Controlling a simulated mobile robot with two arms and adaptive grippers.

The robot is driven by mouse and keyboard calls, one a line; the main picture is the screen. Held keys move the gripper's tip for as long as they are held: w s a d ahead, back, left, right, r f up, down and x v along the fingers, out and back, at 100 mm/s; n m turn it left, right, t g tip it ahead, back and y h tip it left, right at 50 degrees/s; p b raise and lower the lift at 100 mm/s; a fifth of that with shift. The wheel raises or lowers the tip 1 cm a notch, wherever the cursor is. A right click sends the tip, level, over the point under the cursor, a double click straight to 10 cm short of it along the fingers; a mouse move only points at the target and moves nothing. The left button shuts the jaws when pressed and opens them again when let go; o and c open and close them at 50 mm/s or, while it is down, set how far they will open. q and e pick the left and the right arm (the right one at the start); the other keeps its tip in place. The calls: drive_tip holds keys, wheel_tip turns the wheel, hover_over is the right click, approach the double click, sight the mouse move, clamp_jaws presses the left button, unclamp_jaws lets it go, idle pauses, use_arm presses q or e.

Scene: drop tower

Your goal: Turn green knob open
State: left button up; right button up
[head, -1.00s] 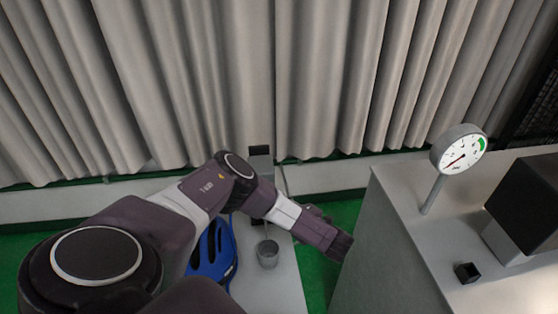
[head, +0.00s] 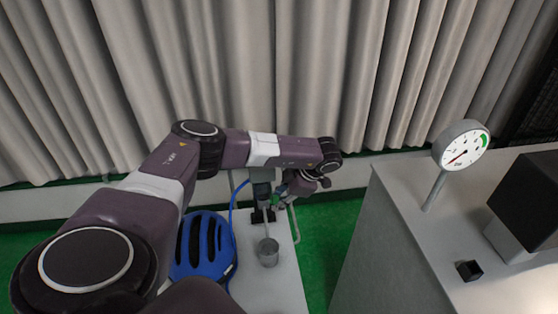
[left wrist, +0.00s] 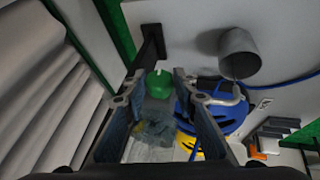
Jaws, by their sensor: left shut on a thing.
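The green knob (left wrist: 158,85) shows in the left wrist view between the fingertips of my left gripper (left wrist: 157,88). The gripper is shut on it. A pale mark runs across the top of the knob. In the head view my left gripper (head: 284,201) reaches down at the far end of the light table, and only a small green patch of the knob shows beside it. Wrist and fingers hide the rest. My right gripper is not in view.
A grey counter on the right carries a dial gauge (head: 463,148), a dark block (head: 527,203) and a small black cube (head: 469,270). Curtains (head: 250,70) hang behind.

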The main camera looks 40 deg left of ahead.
use_arm(q)
drive_tip(key=shift+w+a+r+g+h+b, duration=0.1)
drive_tip(key=shift+w+a+g+h+b, duration=0.1)
drive_tip(key=shift+g+h+b, duration=0.15)
drive_tip(key=shift+r+h, duration=0.1)
drive_tip(key=shift+h, duration=0.15)
drive_tip(key=o, duration=1.1)
drive_tip(key=shift+s, duration=0.1)
drive_tip(key=v, duration=1.2)
drive_tip(key=shift+d+f, duration=0.1)
drive_tip(key=shift+f, duration=0.1)
